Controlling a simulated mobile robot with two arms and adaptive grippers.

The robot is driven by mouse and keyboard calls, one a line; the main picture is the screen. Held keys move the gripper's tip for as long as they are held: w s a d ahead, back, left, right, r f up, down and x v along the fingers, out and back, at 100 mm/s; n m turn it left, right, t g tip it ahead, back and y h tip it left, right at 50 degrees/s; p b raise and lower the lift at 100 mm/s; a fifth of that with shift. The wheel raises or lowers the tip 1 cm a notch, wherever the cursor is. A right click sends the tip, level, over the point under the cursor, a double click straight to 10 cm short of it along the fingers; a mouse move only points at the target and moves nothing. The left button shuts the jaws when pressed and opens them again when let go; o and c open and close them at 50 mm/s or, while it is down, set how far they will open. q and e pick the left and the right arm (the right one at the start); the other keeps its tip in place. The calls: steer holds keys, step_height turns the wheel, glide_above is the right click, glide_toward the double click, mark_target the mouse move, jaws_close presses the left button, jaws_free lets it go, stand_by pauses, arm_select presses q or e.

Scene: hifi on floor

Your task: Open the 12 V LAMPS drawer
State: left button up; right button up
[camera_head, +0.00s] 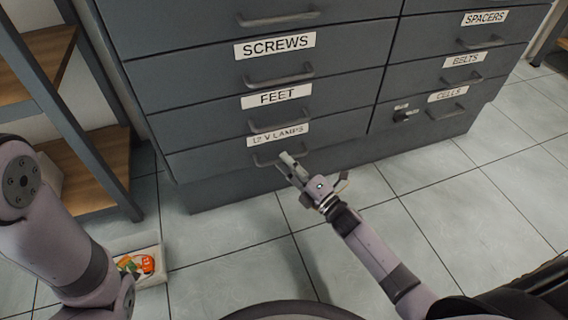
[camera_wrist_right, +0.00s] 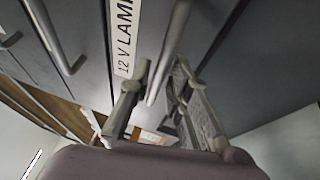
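The 12 V LAMPS drawer (camera_head: 222,151) is the bottom drawer of the wide left column of the dark grey cabinet, and its front looks flush with the others. Its white label (camera_head: 278,135) sits above a grey bar handle (camera_head: 264,160). In the right wrist view the handle (camera_wrist_right: 167,55) runs between the two fingers of my right gripper (camera_wrist_right: 160,80), which stand apart with gaps visible beside the bar. The left arm shows at the left, but its gripper is out of view.
The FEET drawer (camera_head: 205,117) and SCREWS drawer (camera_head: 190,78) are above, shut. A narrower column with the CELLS drawer (camera_head: 425,118) is at the right. A shelf (camera_head: 100,160) stands left. A shallow bin (camera_head: 150,243) with orange and green items lies on the tiled floor.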

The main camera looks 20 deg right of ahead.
steer(key=shift+x, duration=0.95)
steer(key=shift+c, duration=0.2)
jaws_close()
